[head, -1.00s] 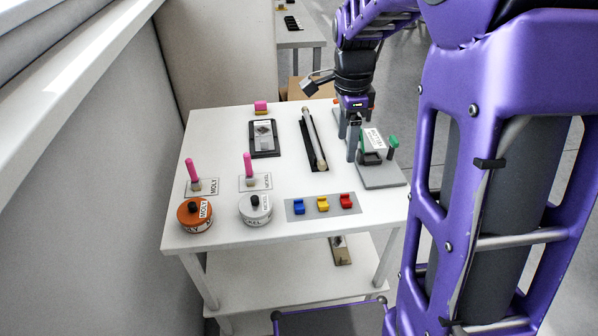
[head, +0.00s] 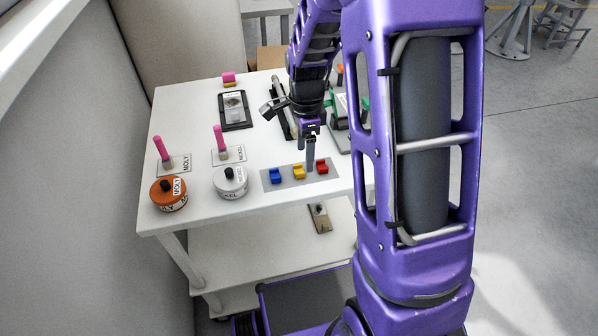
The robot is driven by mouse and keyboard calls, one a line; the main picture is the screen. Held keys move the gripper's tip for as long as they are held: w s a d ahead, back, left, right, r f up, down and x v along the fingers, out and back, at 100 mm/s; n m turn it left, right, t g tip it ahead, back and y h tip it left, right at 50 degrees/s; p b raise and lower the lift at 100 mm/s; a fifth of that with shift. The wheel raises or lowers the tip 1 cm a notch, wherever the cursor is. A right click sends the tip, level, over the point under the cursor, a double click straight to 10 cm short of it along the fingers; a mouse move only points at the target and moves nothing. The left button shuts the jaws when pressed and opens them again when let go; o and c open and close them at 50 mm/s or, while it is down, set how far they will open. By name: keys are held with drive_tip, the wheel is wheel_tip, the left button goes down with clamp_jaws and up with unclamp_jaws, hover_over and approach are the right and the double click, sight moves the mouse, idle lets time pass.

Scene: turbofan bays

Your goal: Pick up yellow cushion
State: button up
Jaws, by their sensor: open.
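The yellow cushion (head: 299,171) is a small block on a grey plate (head: 269,184) near the front right of the white table. A blue cushion (head: 276,175) sits to its left and a red cushion (head: 322,166) to its right on the same plate. My gripper (head: 309,166) points down just above the plate, between the yellow and red cushions in the picture. It is open and holds nothing. I cannot tell how high its fingertips are above the plate.
On the white table (head: 202,113), an orange tin (head: 169,199) and a white tin (head: 232,187) stand to the left, with pink-handled brushes (head: 161,147) behind them. A black-framed tray (head: 235,124) lies at the back. A wall borders the table's left.

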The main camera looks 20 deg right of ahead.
sight(301, 171)
drive_tip(key=f, duration=0.2)
drive_tip(key=a+f, duration=0.1)
drive_tip(key=f, duration=0.1)
drive_tip(key=shift+w+f, duration=0.1)
drive_tip(key=shift+f, duration=0.2)
clamp_jaws()
